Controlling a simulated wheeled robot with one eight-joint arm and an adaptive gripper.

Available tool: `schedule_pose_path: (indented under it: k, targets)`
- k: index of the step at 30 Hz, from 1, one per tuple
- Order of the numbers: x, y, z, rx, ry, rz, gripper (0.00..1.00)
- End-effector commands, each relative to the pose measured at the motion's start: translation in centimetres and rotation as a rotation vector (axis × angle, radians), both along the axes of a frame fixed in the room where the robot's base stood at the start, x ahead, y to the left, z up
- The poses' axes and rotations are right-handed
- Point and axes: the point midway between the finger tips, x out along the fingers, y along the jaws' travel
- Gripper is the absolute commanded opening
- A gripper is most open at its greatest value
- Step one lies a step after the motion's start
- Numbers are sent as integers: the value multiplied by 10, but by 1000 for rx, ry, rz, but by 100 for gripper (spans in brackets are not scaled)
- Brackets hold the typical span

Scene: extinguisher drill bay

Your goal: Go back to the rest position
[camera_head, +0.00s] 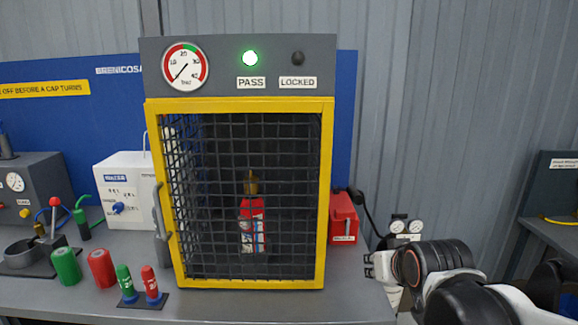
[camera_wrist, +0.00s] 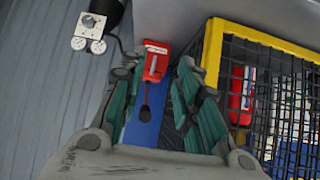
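My gripper (camera_head: 372,265) is at the right of the bench, just right of the test cage, with my arm reaching in from the lower right. In the wrist view my gripper (camera_wrist: 160,68) has its two fingers well apart with nothing held between them. The cage (camera_head: 330,180) has a yellow-framed mesh door that looks closed. A red extinguisher (camera_head: 252,225) with a brass top stands upright inside it, behind the mesh. The green lamp (camera_head: 250,58) above PASS is lit, and the LOCKED lamp (camera_head: 298,58) is dark.
A red box (camera_head: 343,218) stands right of the cage; it shows between my fingers in the wrist view (camera_wrist: 156,62). Twin gauges (camera_head: 406,226) sit near my gripper. Red and green cylinders (camera_head: 101,268) and a white unit (camera_head: 125,190) stand left of the cage.

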Motion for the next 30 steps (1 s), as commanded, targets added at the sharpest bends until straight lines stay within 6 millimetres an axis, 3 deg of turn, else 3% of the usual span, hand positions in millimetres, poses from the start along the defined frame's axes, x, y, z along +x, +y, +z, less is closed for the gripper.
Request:
schedule_pose_path:
  k: [1, 9, 15, 21, 30]
  targets:
    - [-19, 0, 0, 2, 23, 0, 30]
    - [-109, -1, -10, 6, 154, 0, 30]
    - [-155, 0, -22, 8, 224, 2, 30]
    - [-171, 0, -26, 10, 248, 3, 30]
    - [-171, 0, -26, 10, 248, 3, 30]
